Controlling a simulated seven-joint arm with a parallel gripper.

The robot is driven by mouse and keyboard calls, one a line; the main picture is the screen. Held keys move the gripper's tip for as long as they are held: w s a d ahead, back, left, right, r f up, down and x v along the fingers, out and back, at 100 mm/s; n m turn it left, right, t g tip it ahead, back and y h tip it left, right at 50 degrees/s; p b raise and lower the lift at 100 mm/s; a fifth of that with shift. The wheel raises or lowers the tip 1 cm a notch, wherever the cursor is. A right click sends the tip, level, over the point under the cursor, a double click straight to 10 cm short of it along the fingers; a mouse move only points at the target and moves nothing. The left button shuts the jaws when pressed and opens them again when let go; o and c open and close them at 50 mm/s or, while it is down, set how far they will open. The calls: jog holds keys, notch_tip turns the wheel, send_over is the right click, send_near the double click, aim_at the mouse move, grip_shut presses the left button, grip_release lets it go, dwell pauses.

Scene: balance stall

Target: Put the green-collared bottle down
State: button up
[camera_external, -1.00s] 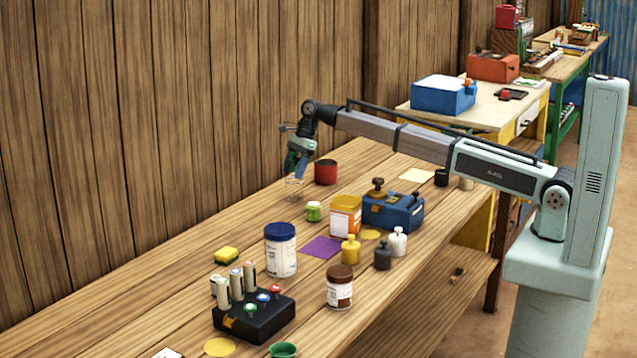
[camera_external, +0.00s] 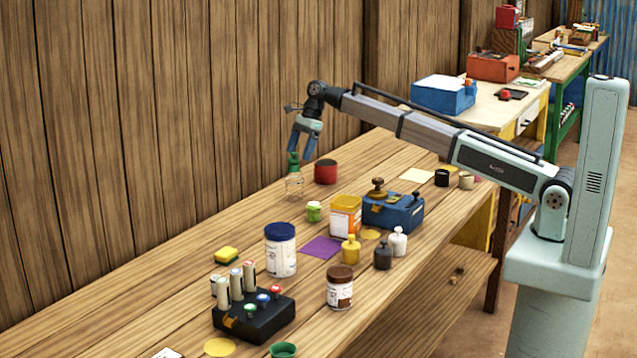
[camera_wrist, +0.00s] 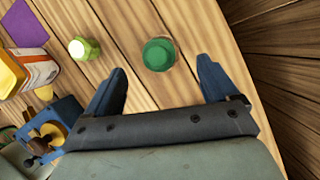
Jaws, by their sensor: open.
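The green-collared bottle (camera_external: 294,184) is a clear bottle with a green top. It stands upright on the wooden bench, left of a red cup. In the wrist view its round green top (camera_wrist: 158,54) shows from above, beyond and between my fingertips. My gripper (camera_external: 304,144) is open just above the bottle, with its blue fingers pointing down. The fingers also show in the wrist view (camera_wrist: 163,78), spread apart with nothing between them. The bottle appears free of the fingers.
The red cup (camera_external: 326,172) stands close on the right of the bottle. An orange-and-white tub (camera_external: 346,214) and a blue box (camera_external: 394,210) are further right. The bench to the left of the bottle is clear.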

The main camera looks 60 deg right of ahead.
jog(key=v, duration=0.5)
jog(key=shift+d+r, duration=0.1)
jog(key=shift+r, duration=0.2)
